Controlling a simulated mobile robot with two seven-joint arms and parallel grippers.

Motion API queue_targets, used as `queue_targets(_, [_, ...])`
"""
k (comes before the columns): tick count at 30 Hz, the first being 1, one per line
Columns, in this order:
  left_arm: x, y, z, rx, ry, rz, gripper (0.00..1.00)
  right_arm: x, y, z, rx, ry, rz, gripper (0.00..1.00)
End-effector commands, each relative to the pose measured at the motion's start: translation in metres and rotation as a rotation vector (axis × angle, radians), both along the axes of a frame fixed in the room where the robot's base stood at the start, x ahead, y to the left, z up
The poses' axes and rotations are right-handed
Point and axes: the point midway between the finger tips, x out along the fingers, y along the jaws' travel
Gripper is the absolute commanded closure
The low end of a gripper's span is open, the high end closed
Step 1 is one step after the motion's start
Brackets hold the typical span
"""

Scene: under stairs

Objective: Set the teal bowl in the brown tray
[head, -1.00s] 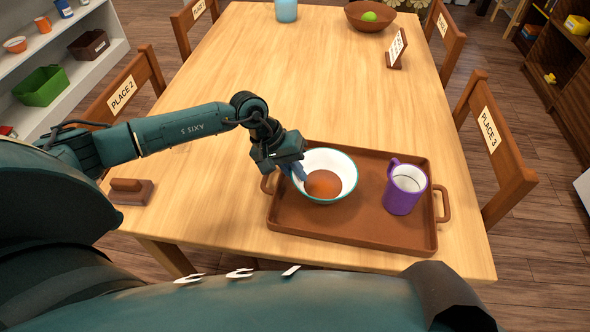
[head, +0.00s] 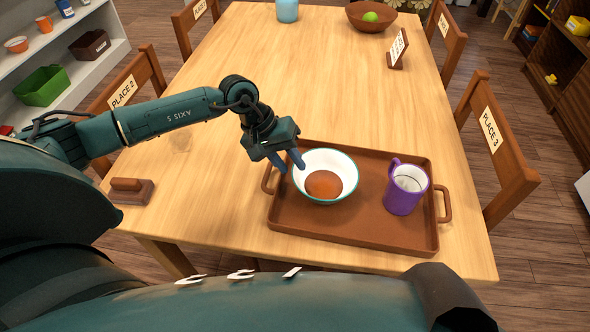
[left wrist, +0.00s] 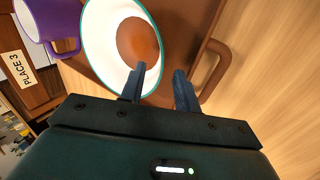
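The teal bowl (head: 342,164), white inside with a teal rim and a brown-orange round patch at its bottom, sits upright in the left part of the brown tray (head: 340,233). It also shows in the left wrist view (left wrist: 95,42), with the tray (left wrist: 182,45) around it. My left gripper (head: 288,164) is at the bowl's left rim, above the tray's left edge. Its two blue fingers (left wrist: 160,82) are spread apart with nothing held between them. One finger overlaps the bowl's rim in the wrist view; I cannot tell whether it touches. My right gripper is not in view.
A purple mug (head: 403,192) stands in the tray's right part. A wooden bowl with a green fruit (head: 371,17) and a sign (head: 397,50) stand farther back. The table's middle is clear.

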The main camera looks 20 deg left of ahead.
Motion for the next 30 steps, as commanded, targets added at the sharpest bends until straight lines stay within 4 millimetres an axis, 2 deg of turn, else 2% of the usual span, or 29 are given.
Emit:
queue_targets(6, [-0.005,0.023,0.042,0.001,-0.003,0.002,0.68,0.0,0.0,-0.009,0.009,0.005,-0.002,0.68])
queue_targets(12, [-0.009,0.035,0.068,0.0,-0.002,0.001,0.68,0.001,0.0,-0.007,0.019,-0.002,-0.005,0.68])
queue_targets(18, [-0.01,0.038,0.076,0.0,0.0,0.0,0.68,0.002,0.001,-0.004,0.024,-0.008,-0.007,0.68])
queue_targets(30, [-0.01,0.038,0.075,0.0,0.0,0.0,0.68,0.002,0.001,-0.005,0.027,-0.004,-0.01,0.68])
